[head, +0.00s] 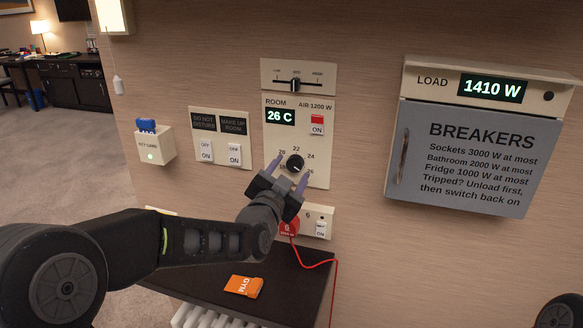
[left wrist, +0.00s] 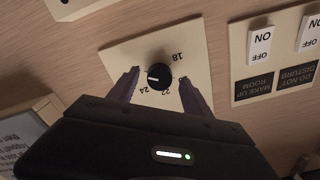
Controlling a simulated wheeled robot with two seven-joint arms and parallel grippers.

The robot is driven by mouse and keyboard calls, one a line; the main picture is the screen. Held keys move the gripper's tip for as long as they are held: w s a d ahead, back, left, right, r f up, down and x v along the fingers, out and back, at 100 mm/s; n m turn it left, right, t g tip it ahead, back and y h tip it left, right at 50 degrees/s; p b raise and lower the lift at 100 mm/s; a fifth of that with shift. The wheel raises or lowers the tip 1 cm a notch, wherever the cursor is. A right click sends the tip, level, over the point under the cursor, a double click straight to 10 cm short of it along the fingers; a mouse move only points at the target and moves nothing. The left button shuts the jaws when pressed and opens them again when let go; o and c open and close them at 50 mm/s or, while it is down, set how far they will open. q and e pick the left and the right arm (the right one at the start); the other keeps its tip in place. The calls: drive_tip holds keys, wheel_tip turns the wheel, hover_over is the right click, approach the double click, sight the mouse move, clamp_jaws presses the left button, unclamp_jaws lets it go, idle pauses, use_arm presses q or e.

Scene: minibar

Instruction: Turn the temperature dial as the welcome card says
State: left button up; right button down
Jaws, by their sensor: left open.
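The black temperature dial (head: 295,163) sits on the cream room panel (head: 321,150), below a green display (head: 280,116) reading 26 C. Numbers ring the dial, and its white mark points toward the lower right, by 26. The dial also shows in the left wrist view (left wrist: 159,76), where the mark points left. My left gripper (head: 289,170) is open, with a purple finger on either side of the dial. The fingers (left wrist: 157,84) appear apart from the knob, with gaps on both sides. I see no welcome card. My right gripper is out of view.
A slider panel (head: 317,76) is above the dial and a red ON switch (head: 317,120) beside it. A socket plate (head: 318,221) with a red plug and cord is below. The breaker box (head: 460,155) is at right. An orange GYM card (head: 243,286) lies on the dark top.

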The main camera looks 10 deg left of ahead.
use_arm(q)
drive_tip(key=shift+w, duration=0.65)
clamp_jaws()
